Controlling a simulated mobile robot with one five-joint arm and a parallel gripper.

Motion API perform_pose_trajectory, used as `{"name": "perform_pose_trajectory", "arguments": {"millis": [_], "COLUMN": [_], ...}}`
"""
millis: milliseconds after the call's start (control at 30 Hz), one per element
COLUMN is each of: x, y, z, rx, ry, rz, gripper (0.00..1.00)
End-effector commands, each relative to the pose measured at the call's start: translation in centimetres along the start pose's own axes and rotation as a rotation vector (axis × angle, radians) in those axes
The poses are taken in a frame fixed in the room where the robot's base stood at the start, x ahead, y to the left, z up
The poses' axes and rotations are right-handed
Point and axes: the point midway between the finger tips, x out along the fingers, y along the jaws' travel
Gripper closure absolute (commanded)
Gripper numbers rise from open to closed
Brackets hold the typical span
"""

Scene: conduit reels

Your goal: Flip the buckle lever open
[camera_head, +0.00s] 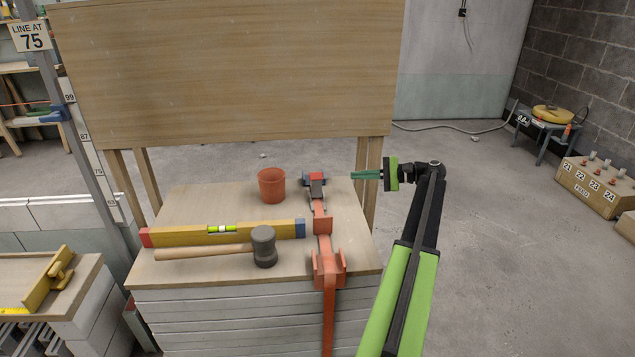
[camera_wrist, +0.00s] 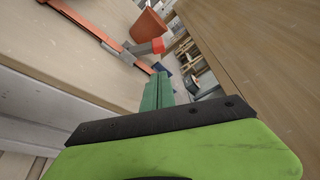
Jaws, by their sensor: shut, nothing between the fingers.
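An orange strap (camera_head: 322,225) runs along the right side of the wooden work table and hangs over its front edge. An orange bracket (camera_head: 328,266) sits on it near that edge. At its far end is a grey and orange buckle (camera_head: 317,188) with blue parts beside it. In the wrist view the buckle (camera_wrist: 138,50) shows a red-ended lever (camera_wrist: 157,46) sticking out sideways. I cannot tell the lever's exact position. My gripper (camera_head: 353,174) is right of the buckle, apart from it, its green fingers together and empty. They also show in the wrist view (camera_wrist: 158,76).
An orange bucket (camera_head: 271,185) stands left of the buckle. A yellow level (camera_head: 200,233) and a mallet (camera_head: 263,246) lie on the table's left and middle. A large upright wooden board (camera_head: 230,75) rises behind the table (camera_head: 190,198). Open floor lies to the right.

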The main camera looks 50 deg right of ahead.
Motion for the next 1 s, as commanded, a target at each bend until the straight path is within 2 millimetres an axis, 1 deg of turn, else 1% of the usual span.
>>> {"name": "perform_pose_trajectory", "arguments": {"millis": [67, 167, 267, 400, 500, 600, 767, 1000], "x": [0.5, 1.9, 4.0, 7.3, 9.3, 10.8, 12.1, 12.3], "y": [-0.1, -0.1, 0.0, 0.1, 0.0, 0.0, -0.1, -0.1], "z": [0.1, 0.3, 0.5, 0.6, 0.7, 0.8, 0.9, 0.9], "rx": [-0.001, -0.002, -0.003, -0.004, -0.004, -0.005, -0.005, -0.005], "ry": [-0.004, -0.011, -0.017, -0.021, -0.022, -0.023, -0.024, -0.023], "rz": [0.002, 0.006, 0.009, 0.012, 0.012, 0.013, 0.013, 0.013], "gripper": [1.0, 1.0, 1.0, 1.0, 1.0, 1.0, 1.0, 1.0]}}
